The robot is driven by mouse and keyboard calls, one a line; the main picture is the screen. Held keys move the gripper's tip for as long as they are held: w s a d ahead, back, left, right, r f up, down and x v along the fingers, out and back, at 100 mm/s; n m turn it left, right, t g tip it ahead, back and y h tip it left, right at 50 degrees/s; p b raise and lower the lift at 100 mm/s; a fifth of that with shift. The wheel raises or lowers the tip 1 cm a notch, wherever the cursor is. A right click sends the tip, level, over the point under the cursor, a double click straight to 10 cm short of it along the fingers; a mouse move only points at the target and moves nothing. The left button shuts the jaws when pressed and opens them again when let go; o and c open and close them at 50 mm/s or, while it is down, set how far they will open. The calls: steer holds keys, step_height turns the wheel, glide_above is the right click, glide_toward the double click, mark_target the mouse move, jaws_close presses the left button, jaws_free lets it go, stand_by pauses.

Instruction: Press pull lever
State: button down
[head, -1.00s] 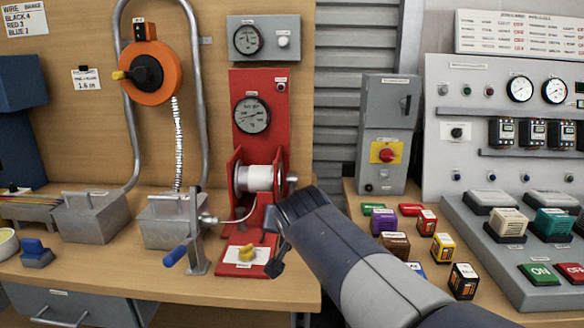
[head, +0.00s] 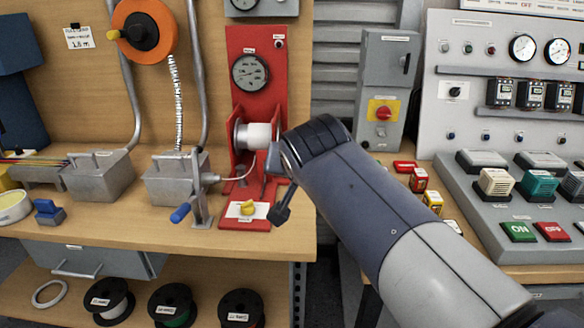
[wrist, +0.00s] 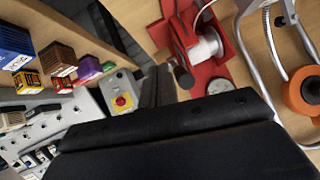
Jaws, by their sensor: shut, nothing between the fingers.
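The red stand (head: 234,50) carries a gauge and a white spool (head: 258,135), with a yellow knob (head: 247,208) at its base. In the wrist view, a dark rod with a thick round end (wrist: 183,77) juts from the red stand; it may be the pull lever, but I cannot read a label. My gripper (head: 283,213) is shut and empty, just right of the stand's base in the head view. Its dark fingers (wrist: 158,86) appear beside that round end in the wrist view; contact cannot be told. My arm hides the stand's right side.
A crank with a blue handle (head: 181,213) stands on a metal post left of the stand. A grey box with a red switch (head: 382,110) is to the right, near small coloured boxes (head: 418,180) and the control panel (head: 470,215). Wire spools (head: 172,308) lie below the bench.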

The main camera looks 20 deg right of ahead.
steer(key=shift+v, duration=1.25)
steer(key=shift+w, duration=0.1)
steer(key=s+a+f+b+x, duration=0.1)
steer(key=b+x, duration=0.3)
steer(key=x, duration=0.9)
steer(key=shift+s+d+f, duration=0.2)
steer(key=shift+s+f, duration=0.05)
steer(key=shift+f, duration=0.4)
steer(key=shift+r, duration=0.1)
